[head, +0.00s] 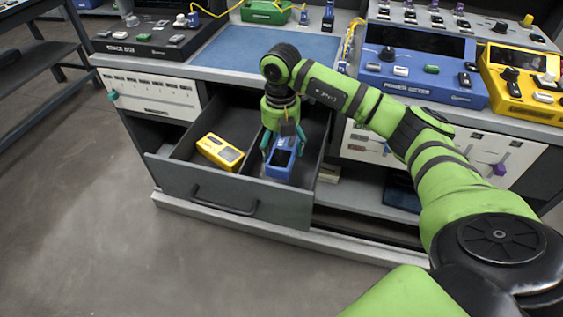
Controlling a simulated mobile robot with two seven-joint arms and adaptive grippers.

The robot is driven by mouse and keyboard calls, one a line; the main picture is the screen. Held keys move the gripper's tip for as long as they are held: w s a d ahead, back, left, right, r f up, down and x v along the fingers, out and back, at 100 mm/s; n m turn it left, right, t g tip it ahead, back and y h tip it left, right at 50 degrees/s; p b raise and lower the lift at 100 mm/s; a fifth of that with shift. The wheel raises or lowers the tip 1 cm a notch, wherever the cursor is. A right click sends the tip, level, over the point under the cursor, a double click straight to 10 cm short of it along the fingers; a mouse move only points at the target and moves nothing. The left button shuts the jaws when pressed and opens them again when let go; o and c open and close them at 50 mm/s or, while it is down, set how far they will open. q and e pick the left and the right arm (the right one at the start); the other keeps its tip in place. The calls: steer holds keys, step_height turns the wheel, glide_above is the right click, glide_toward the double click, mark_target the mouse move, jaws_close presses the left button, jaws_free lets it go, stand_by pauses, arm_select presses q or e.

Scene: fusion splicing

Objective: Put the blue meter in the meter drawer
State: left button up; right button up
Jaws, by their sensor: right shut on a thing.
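The blue meter (281,160) is a small blue handheld box with a dark screen. It is inside the open drawer (228,198), in the right-hand part of it. My right gripper (283,146) points down into the drawer and is shut on the blue meter, its teal fingers on either side. Whether the meter touches the drawer floor cannot be told. A yellow meter (220,151) lies in the left-hand part of the drawer, apart from the blue one. My left gripper is not in view.
The workbench above holds a blue mat (262,50), a blue power meter box (425,67), a yellow device (522,85) and a dark Space Box unit (150,38). The drawer front with its handle (224,203) juts out over clear floor. An open shelf lies right of the drawer.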

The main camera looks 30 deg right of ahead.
step_height(320, 180, down, 5)
steer(key=shift+r, duration=0.15)
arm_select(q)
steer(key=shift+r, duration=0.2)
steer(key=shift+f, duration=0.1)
arm_select(e)
steer(key=shift+f, duration=0.2)
steer(key=o, duration=1.1)
steer(key=shift+f+b, duration=0.1)
steer(key=shift+b, duration=0.2)
steer(key=shift+c, duration=0.2)
steer(key=shift+o, duration=1.3)
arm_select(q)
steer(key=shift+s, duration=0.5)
